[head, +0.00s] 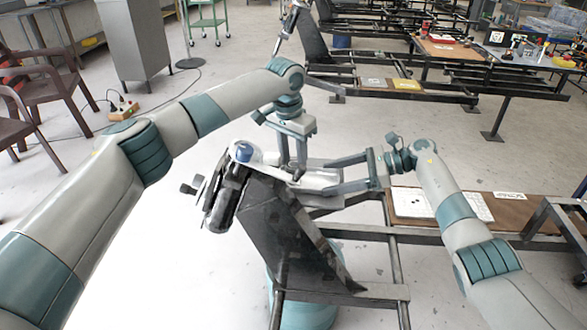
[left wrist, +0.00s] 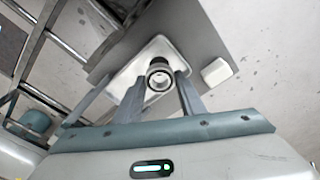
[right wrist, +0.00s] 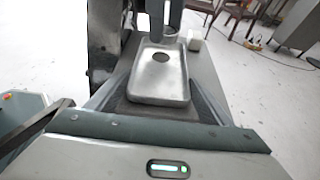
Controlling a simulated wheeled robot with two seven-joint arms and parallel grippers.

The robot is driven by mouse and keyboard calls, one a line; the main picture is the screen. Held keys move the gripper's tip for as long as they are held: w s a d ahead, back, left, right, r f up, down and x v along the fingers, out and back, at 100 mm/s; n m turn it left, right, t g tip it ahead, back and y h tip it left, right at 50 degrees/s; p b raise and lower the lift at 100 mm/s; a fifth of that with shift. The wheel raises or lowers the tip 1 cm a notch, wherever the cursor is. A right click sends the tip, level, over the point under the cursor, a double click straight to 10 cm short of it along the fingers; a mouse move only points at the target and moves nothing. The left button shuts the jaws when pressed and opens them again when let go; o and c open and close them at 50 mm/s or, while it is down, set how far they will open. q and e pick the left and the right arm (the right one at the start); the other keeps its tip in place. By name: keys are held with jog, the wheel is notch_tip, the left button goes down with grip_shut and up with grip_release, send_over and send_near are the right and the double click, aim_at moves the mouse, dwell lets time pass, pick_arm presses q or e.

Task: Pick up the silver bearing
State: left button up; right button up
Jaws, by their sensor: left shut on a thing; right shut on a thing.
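The silver bearing (left wrist: 160,76) is a short, shiny ring with a dark bore, between the fingertips of my left gripper (left wrist: 161,82) in the left wrist view. My left gripper is shut on it. In the right wrist view the left fingers (right wrist: 164,28) come down from the top, just beyond a silver tray (right wrist: 158,82) with rounded corners and a round dark hole. The bearing is hard to make out in the head view, where my left gripper (head: 298,168) points down. My right gripper (right wrist: 160,88) is shut on the tray, one finger along each side.
A dark, slanted metal stand (head: 285,225) rises below the grippers, with a blue-capped part (head: 243,152) at its upper left. A small white block (left wrist: 217,72) is beside the tray. A brown bench (head: 420,207) with a white panel stands to the right.

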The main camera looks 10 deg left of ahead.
aim_at(294, 165)
pick_arm(q)
notch_tip(294, 165, up, 6)
jog(key=shift+r, duration=0.1)
dwell(0.5)
pick_arm(e)
jog(key=o, duration=1.2)
jog(key=shift+d, duration=0.1)
jog(key=v, duration=1.1)
jog(key=shift+d+r, duration=0.1)
jog(key=shift+d, duration=0.3)
